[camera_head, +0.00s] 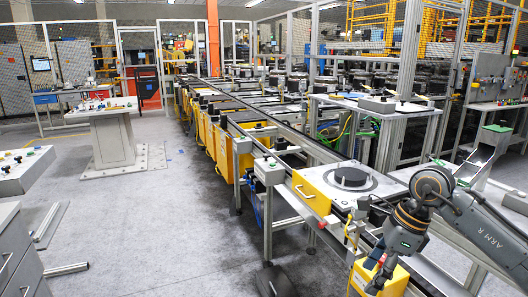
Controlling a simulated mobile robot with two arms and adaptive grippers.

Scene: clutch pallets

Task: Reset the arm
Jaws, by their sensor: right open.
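My right arm comes in from the right edge, and its gripper (377,278) hangs pointing down at the lower right. It is open, and I see nothing between its fingers. It is in front of a yellow part (396,284) at the end of the conveyor line; I cannot tell whether they touch. A black round clutch part (350,177) lies on a pallet (316,183) on the conveyor, to the upper left of the gripper and apart from it. My left gripper is not in view.
The conveyor line (262,128) with yellow boxes runs away to the back. A white pedestal table (101,112) stands at the left, and a grey drawer cabinet (20,262) at the lower left. Metal frame posts (401,75) rise behind the conveyor. The grey floor between is mostly clear.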

